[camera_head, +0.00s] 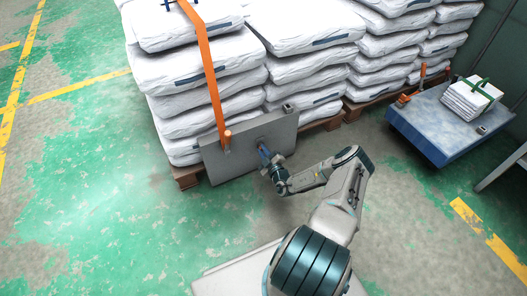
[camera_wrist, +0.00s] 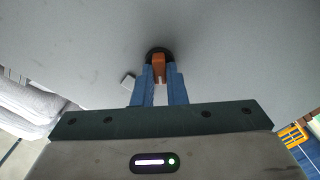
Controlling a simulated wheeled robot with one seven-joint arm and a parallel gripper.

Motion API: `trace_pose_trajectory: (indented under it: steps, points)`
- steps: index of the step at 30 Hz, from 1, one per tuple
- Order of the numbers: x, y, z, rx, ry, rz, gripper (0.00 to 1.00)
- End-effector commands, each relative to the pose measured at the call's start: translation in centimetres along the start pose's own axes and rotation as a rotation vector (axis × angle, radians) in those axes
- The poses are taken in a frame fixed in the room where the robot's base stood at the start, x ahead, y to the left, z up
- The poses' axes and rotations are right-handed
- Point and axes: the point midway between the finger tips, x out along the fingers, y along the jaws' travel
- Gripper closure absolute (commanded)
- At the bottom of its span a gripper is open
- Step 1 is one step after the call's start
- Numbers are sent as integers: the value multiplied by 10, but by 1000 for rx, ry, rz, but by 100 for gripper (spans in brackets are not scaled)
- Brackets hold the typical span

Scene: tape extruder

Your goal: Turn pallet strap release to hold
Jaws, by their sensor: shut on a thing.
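A grey panel (camera_head: 222,164) stands upright against the front of a pallet stacked with white sacks. An orange strap (camera_head: 209,72) runs down over the sacks to an orange and metal fitting at the panel's upper edge. In the wrist view an orange release knob (camera_wrist: 158,65) sits on a dark round base on the grey panel (camera_wrist: 90,45). My gripper (camera_wrist: 158,80) has its blue fingers closed around the orange knob. In the head view my gripper (camera_head: 266,157) reaches the panel's face from the right, and it hides the knob there.
White sacks (camera_head: 205,62) are stacked on wooden pallets behind the panel. A blue cart (camera_head: 432,122) at the right carries a small stack of white sacks with a green strap. The green floor (camera_head: 90,190) at the left is clear.

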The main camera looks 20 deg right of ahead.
Motion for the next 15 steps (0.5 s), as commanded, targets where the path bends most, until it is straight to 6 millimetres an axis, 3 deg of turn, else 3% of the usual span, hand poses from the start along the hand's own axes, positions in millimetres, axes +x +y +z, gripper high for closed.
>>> trace_pose_trajectory:
  steps: [15]
  points:
    - [-1,-2,1,-478,-2,-1,100]
